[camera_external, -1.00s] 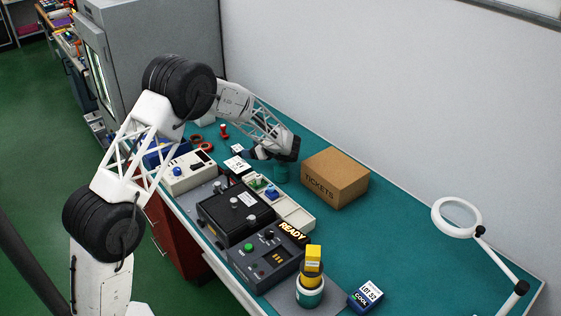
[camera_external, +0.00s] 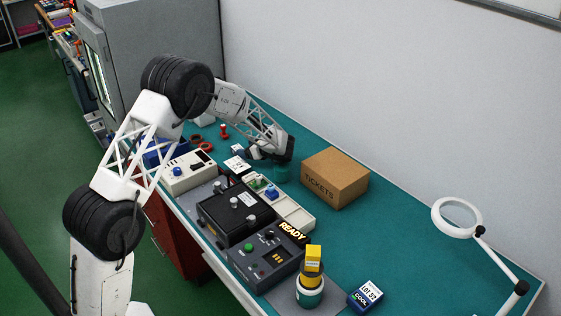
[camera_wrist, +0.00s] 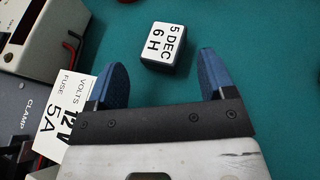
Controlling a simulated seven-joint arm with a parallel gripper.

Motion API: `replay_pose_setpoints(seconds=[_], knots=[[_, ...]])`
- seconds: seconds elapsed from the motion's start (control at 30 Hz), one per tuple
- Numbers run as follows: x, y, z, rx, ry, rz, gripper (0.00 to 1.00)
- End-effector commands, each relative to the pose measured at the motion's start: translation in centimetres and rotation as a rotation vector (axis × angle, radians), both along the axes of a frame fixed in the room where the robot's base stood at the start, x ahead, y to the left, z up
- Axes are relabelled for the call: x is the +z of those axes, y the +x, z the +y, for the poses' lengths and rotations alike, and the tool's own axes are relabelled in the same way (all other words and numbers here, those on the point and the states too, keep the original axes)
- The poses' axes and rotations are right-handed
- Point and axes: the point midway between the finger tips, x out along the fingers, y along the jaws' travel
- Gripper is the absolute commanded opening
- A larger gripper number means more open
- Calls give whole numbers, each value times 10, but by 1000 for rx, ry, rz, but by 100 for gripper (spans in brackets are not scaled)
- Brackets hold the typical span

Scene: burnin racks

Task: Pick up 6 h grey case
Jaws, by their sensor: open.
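The 6 h case (camera_wrist: 164,47) is a small block with dark grey sides and a white top label reading "5 DEC 6 H". In the wrist view it lies on the teal bench just beyond my fingertips, roughly in line with the gap between them. My gripper (camera_wrist: 161,62) is open and empty, with one blue finger on each side of the gap. In the external view the case (camera_external: 238,150) is a small block left of my gripper (camera_external: 253,153), which is low over the bench. The exact height of the fingers above the bench is hard to tell.
A white "12V 5A" fuse card (camera_wrist: 66,112) lies by my left finger. A cream instrument box (camera_wrist: 30,30) with a red lead stands at the left. A cardboard "TICKETS" box (camera_external: 336,178) is right of my gripper. A black clamp fixture (camera_external: 235,212) sits in front.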

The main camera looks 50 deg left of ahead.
Motion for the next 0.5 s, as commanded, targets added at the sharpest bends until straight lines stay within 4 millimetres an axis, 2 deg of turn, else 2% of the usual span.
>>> replay_pose_setpoints(seconds=[0.17, 0.5], knots=[[-3, -2, 8, 2, 0, 1, 76], [-18, -11, 40, 2, 0, 1, 76]])
